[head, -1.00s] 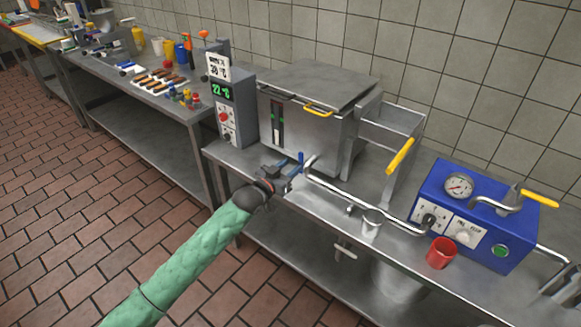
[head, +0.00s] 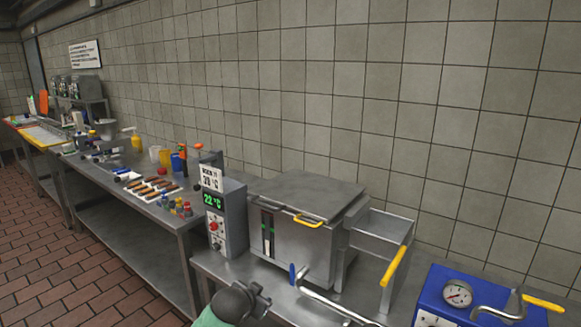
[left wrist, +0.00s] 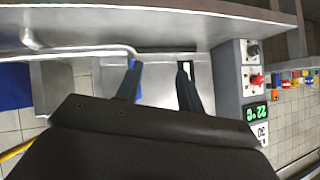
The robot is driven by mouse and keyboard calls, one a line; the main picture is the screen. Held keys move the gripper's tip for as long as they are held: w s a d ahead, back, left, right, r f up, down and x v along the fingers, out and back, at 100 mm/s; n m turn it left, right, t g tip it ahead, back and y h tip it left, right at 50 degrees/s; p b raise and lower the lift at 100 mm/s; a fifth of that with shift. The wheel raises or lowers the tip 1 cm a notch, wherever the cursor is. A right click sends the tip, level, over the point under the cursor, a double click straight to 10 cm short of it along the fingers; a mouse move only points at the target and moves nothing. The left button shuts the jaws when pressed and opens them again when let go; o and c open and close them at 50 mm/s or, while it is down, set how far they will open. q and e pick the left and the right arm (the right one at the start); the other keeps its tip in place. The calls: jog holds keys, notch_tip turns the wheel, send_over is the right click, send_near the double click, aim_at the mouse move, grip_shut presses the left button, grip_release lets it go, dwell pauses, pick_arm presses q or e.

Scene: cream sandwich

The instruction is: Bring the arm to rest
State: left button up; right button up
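My left arm, in a green sleeve, comes in at the bottom of the head view. Its dark left gripper (head: 262,298) is just in front of the steel counter, below and left of the blue-tipped end (head: 292,274) of a bent steel pipe. In the left wrist view the two dark fingers of the left gripper (left wrist: 160,82) stand apart, with only the steel of the machine seen between them. The blue tip (left wrist: 134,78) shows beside the left finger; I cannot tell whether they touch. My right gripper is in no view.
A steel box machine (head: 300,230) with yellow handles stands on the counter, beside a grey control unit (head: 222,212) reading 22 °C. A table with a loaded tray (head: 155,184) is at the left. Floor in front is clear.

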pick_arm(q)
jog(key=s+a+f+n+g+y, duration=0.1)
jog(key=s+a+f+n+g, duration=0.15)
jog(key=s, duration=0.95)
jog(key=s+a+f+n+g+y, duration=0.15)
jog(key=s+a+f, duration=0.25)
jog(key=s, duration=0.7)
jog(key=s+f+g, duration=0.1)
jog(key=s+f, duration=0.3)
jog(key=s, duration=0.3)
jog(key=s+f+n+g, duration=0.1)
jog(key=s+f, duration=0.3)
jog(key=s, duration=0.4)
jog(key=s+f+g, duration=0.2)
jog(key=s+f, duration=0.2)
jog(key=s, duration=0.3)
jog(key=shift+s+a+g+h, duration=0.15)
jog(key=shift+s+g+h, duration=0.15)
jog(key=shift+s+h, duration=0.1)
